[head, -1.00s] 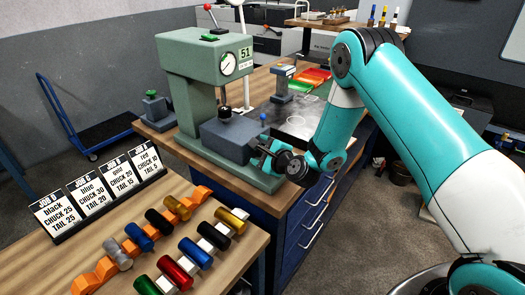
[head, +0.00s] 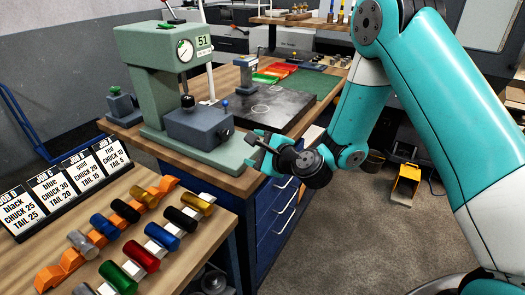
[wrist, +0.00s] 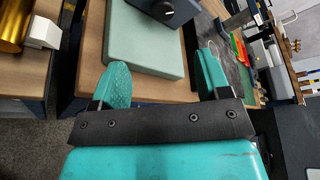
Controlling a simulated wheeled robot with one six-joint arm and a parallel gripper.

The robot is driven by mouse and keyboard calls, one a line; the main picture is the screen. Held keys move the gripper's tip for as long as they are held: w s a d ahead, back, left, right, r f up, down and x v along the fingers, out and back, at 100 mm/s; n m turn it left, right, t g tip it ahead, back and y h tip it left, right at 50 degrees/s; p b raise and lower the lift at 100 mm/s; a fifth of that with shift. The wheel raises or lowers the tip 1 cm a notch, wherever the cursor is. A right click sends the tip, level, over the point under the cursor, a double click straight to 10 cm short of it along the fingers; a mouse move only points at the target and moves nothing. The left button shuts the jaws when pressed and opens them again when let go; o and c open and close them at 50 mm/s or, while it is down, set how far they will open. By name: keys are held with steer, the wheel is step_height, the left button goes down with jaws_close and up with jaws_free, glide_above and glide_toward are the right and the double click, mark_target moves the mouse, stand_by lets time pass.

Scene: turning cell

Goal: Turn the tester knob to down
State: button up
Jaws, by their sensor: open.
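The tester (head: 150,85) is a pale green machine with a dial and a display reading 51, standing on the wooden bench. A grey block (head: 200,126) sits on its green base (head: 205,155), with a dark round knob (head: 225,135) on its right-hand face and a black piece (head: 188,101) above it. Which way the knob points is too small to tell. My gripper (head: 254,154) is open and empty, to the right of the block and apart from it. In the wrist view, the base (wrist: 145,40) and the block's dark face (wrist: 168,10) lie beyond the open fingers (wrist: 160,82).
A front table (head: 215,235) holds several coloured cylinders and the job cards (head: 65,190). Blue drawers (head: 275,215) are below my gripper. A yellow bin (head: 406,182) stands on the floor.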

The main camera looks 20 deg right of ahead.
steer(key=shift+s+d+r, duration=0.15)
steer(key=shift+s+d, duration=0.25)
steer(key=shift+d, duration=0.05)
steer(key=shift+d, duration=0.1)
